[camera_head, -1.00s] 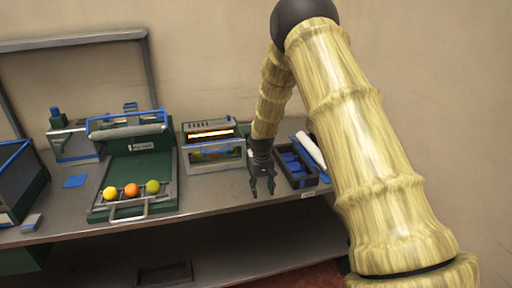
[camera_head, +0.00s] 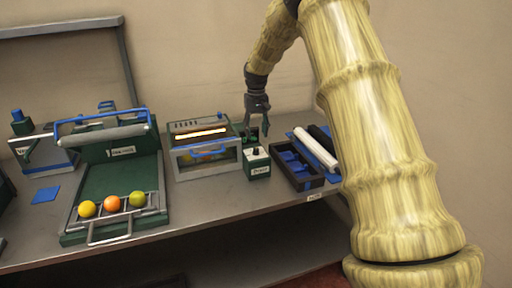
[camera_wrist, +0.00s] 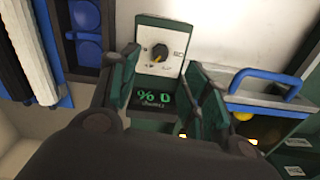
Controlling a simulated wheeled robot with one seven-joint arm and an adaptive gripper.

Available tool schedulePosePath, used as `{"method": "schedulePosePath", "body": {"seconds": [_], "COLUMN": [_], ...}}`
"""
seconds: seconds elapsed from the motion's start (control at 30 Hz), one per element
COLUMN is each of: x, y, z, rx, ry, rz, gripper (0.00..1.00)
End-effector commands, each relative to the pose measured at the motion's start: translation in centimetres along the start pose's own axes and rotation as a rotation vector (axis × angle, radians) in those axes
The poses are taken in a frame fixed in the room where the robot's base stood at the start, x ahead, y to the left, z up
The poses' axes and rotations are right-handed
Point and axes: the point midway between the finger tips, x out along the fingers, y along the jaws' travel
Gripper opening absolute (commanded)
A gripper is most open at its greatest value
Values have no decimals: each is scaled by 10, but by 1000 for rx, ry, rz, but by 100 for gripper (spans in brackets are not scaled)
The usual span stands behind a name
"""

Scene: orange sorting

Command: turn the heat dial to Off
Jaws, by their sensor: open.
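The heat dial (camera_wrist: 159,52) is a small dark knob with a yellow mark, on the white face of a green box (camera_wrist: 149,20). The mark points to the lower left in the wrist view; the lettering around it is too small to read. The box also shows in the head view (camera_head: 257,170), with the knob (camera_head: 256,152) on top. A dark display (camera_wrist: 153,99) with green characters sits beside the dial. My gripper (camera_head: 258,132) is open and empty, above and behind the box in the head view. Its fingers (camera_wrist: 164,82) lie either side of the display, apart from the dial.
A heater (camera_head: 205,160) with a glowing bar stands left of the dial box. A dark tray (camera_head: 298,180) with blue compartments and a white roll (camera_head: 315,149) are to its right. A green press (camera_head: 115,185) with several fruits is further left.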

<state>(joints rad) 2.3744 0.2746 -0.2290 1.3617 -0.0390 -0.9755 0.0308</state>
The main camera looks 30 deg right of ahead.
Motion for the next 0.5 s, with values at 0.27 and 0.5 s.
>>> {"method": "schedulePosePath", "body": {"seconds": [0.27,0.5], "x": [46,72], "y": [2,3], "z": [1,1], "rx": [2,3], "ry": [-2,-1], "rz": [1,1], "gripper": [47,47]}}
